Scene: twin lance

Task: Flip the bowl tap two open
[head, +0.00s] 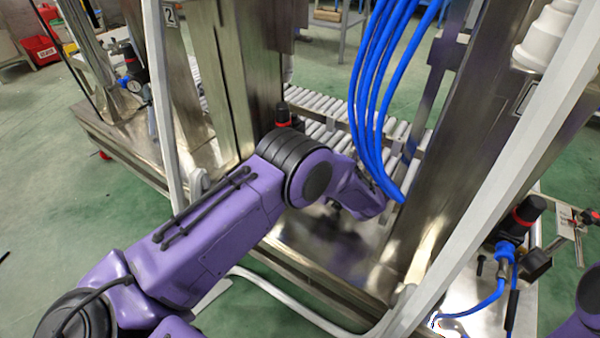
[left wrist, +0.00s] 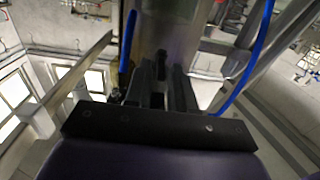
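I cannot clearly pick out bowl tap two in either view. A plate marked 2 (head: 169,15) is on the steel frame at the top left of the head view. My purple left arm reaches in from the left between the steel columns, and its gripper is hidden in the head view. In the left wrist view the dark fingers of my left gripper (left wrist: 162,92) point at a steel surface (left wrist: 165,30). A small dark shape (left wrist: 160,62) shows between the fingers. I cannot tell whether they touch or hold it. My right gripper is not in view.
Blue hoses (head: 378,90) hang close to my left wrist. A steel column (head: 460,150) and a pale slanted bar (head: 500,185) stand to its right. A roller conveyor (head: 320,108) runs behind. A black and red regulator (head: 521,217) is at the right.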

